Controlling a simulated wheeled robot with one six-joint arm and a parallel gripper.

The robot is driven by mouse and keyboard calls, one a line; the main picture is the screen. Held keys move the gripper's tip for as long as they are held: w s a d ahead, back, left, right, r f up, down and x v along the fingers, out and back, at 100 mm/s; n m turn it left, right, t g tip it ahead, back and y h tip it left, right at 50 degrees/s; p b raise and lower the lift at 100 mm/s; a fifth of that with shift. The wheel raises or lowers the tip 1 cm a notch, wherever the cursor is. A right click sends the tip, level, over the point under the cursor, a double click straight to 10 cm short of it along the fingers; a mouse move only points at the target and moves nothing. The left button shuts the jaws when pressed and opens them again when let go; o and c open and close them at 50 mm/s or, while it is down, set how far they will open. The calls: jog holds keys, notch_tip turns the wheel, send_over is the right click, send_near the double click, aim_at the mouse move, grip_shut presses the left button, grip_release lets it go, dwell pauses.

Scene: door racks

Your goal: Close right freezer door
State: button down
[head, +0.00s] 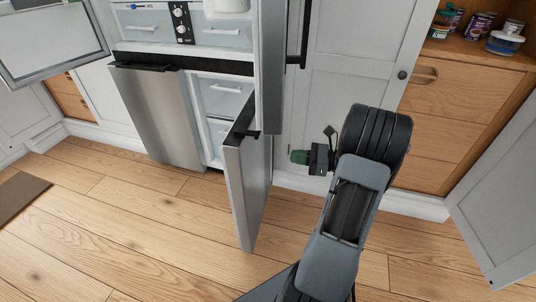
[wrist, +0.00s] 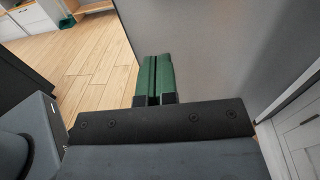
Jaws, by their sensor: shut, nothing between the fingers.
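The right freezer door (head: 246,185) is the lower right door of the fridge. It stands wide open, swung out toward me, with a dark handle (head: 243,122) near its top. White drawers (head: 224,98) show inside the compartment. My gripper (head: 299,157) has green fingers and is to the right of the open door, apart from it in the head view. In the wrist view the green fingers (wrist: 154,80) are together with nothing between them. A large grey panel (wrist: 220,45), apparently the door's outer face, lies just ahead and right; contact cannot be told.
The left freezer door (head: 163,115) is shut. The upper right fridge door (head: 270,65) and upper left fridge door (head: 52,40) are open. A wooden drawer cabinet (head: 450,120) and an open white cabinet door (head: 505,195) are on the right.

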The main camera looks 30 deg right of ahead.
aim_at(250, 148)
jog(key=b+x, duration=0.4)
jog(key=x, duration=0.7)
jog(key=shift+w+a, duration=0.15)
jog(key=shift+w, duration=0.25)
jog(key=shift+x, duration=0.75)
jog(key=shift+w+r, duration=0.1)
jog(key=shift+r, duration=0.05)
